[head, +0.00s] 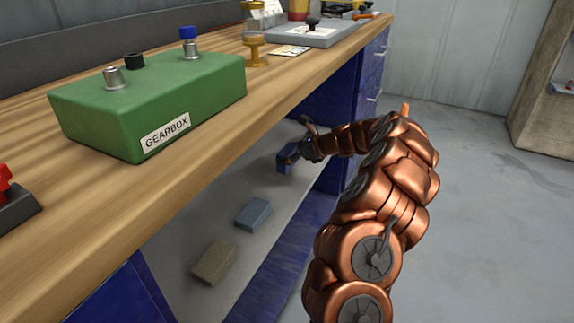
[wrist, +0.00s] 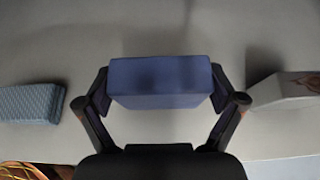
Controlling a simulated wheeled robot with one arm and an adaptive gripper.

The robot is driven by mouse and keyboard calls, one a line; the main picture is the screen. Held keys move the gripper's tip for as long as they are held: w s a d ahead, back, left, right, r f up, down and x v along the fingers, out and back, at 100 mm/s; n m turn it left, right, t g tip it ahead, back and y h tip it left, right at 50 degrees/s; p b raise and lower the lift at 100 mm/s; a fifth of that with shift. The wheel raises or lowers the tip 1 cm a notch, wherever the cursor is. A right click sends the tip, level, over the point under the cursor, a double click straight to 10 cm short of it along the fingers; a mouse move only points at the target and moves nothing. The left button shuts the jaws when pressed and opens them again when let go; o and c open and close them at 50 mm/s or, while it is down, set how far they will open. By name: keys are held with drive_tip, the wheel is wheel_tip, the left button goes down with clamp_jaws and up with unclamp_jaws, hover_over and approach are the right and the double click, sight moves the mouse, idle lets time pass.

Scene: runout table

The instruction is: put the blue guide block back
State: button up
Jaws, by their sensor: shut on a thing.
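The blue guide block (wrist: 160,82) is between the fingers of my gripper (wrist: 161,98) in the wrist view. My gripper is shut on it, with one finger at each short end. In the head view the blue block (head: 285,160) and my gripper (head: 297,152) are over the grey shelf (head: 185,232) under the wooden bench. I cannot tell whether the block touches the shelf. The far side of the block is hidden.
A blue-grey block (head: 253,214) and an olive-brown block (head: 213,261) lie on the shelf. In the wrist view a textured grey-blue block (wrist: 30,103) is left and a pale box (wrist: 285,90) right. A green gearbox (head: 150,105) stands on the bench (head: 150,200) above.

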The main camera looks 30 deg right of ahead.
drive_tip(key=shift+f+b, duration=1.1)
drive_tip(key=shift+f, duration=0.65)
drive_tip(key=o, duration=1.4)
drive_tip(key=shift+f, duration=0.1)
drive_tip(key=shift+s+d+r, duration=0.15)
drive_tip(key=shift+s+r, duration=0.05)
drive_tip(key=shift+r, duration=0.15)
drive_tip(key=p+v, duration=0.5)
drive_tip(key=v, duration=0.6)
drive_tip(key=shift+s+d, duration=0.1)
drive_tip(key=shift+s, duration=0.15)
